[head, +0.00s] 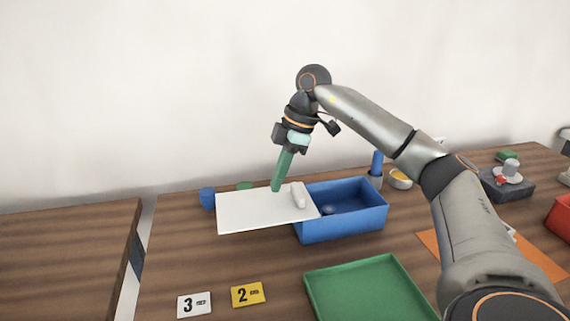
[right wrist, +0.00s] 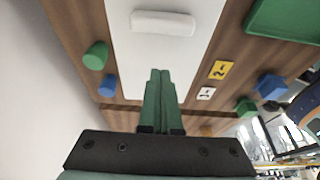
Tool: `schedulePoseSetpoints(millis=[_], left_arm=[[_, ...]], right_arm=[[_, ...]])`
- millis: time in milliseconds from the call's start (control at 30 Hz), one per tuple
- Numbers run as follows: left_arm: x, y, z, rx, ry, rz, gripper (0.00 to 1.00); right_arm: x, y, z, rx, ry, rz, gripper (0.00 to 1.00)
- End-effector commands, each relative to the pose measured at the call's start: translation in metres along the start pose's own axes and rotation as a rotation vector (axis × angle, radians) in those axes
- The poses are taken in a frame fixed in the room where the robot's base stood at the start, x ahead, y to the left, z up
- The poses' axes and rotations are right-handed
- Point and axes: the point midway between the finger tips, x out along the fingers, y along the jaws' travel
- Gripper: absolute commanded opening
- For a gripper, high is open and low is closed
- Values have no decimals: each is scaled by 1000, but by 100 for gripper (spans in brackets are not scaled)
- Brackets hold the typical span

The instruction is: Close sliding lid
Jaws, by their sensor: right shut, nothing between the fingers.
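A blue box (head: 345,228) stands on the table, and its right part is open from above. The white sliding lid (head: 250,213) juts out to the left of the box and covers only its left edge. A white raised handle (head: 298,195) sits near the lid's right end. My right gripper (head: 276,188) is shut and empty, with its green fingers pointing down at the lid's back edge, left of the handle. In the right wrist view the shut fingers (right wrist: 160,75) are over the lid (right wrist: 160,60), with the handle (right wrist: 163,22) ahead of them. Whether the fingertips touch the lid, I cannot tell. A dark item in the box is partly hidden.
A green tray (head: 368,290) lies in front of the box. A blue object (head: 207,198) and a green one (head: 244,185) are close to the lid. A blue-topped holder (head: 376,170) stands behind the box.

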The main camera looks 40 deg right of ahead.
Motion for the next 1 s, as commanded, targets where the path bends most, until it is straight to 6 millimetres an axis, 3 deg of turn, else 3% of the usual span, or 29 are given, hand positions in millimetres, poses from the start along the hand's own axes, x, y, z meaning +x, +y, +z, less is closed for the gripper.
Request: schedulePoseSetpoints(millis=[133,300,433,1000], left_arm=[[4,1,-4,4,12,5,88],[6,0,-9,9,20,5,88],[6,0,-9,9,21,5,88],[2,1,-6,8,13,5,88]], right_arm=[[33,-1,1,1,-2,-2,0],[21,0,26,5,-1,3,0],[17,0,35,2,0,2,0],[13,0,41,2,-1,1,0]])
